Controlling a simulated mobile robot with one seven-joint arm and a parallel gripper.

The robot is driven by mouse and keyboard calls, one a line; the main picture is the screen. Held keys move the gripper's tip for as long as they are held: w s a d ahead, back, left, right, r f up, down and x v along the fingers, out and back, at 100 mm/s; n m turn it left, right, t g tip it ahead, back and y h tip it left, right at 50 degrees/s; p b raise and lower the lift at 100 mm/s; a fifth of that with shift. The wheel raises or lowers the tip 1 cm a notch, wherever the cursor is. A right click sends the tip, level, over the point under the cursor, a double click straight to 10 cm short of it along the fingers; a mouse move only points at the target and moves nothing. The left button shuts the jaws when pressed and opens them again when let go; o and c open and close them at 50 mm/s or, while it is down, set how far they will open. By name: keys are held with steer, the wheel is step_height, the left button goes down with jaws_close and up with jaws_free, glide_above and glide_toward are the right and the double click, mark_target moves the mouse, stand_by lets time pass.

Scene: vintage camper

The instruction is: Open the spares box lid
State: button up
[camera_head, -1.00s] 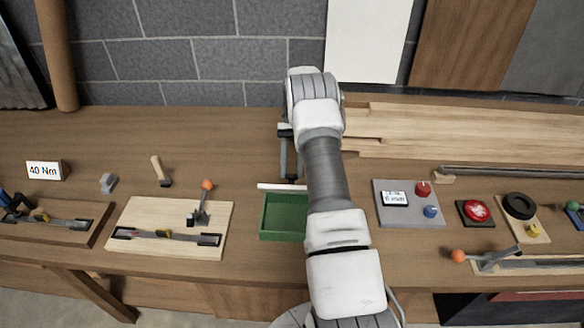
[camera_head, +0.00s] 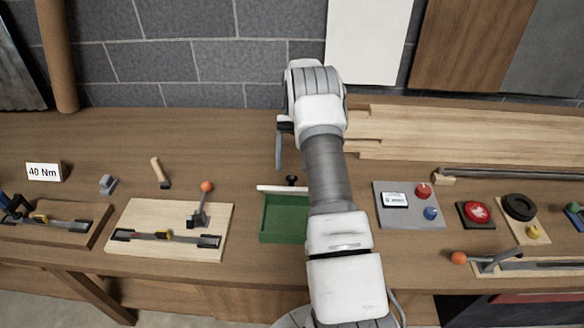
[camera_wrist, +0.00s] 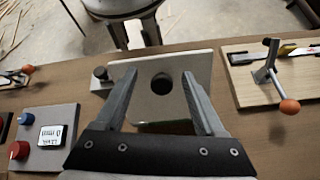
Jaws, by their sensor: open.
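The spares box (camera_head: 284,222) sits on the workbench with its green inside showing. Its pale lid (camera_head: 282,189) stands raised along the back edge, seen nearly edge-on, with a dark knob (camera_head: 291,180) just behind it. In the wrist view the lid (camera_wrist: 180,102) faces me as a pale panel with the round dark knob (camera_wrist: 162,83) at its middle. My gripper (camera_wrist: 159,74) is open, with one finger on each side of the knob in that picture. In the head view my gripper (camera_head: 279,150) is behind the lid and looks clear of it; my forearm hides the box's right side.
Clamp boards with orange-knobbed levers stand left (camera_head: 170,228) and right (camera_head: 490,257) of the box. A grey control panel (camera_head: 408,218) and a red button (camera_head: 477,211) are to the right. The bench behind the lid's left side is clear.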

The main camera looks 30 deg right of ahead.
steer(key=s+d+r+b, duration=0.1)
steer(key=s+d+r, duration=0.6)
steer(key=s+r, duration=0.1)
steer(key=shift+s, duration=0.7)
steer(key=shift+c, duration=0.3)
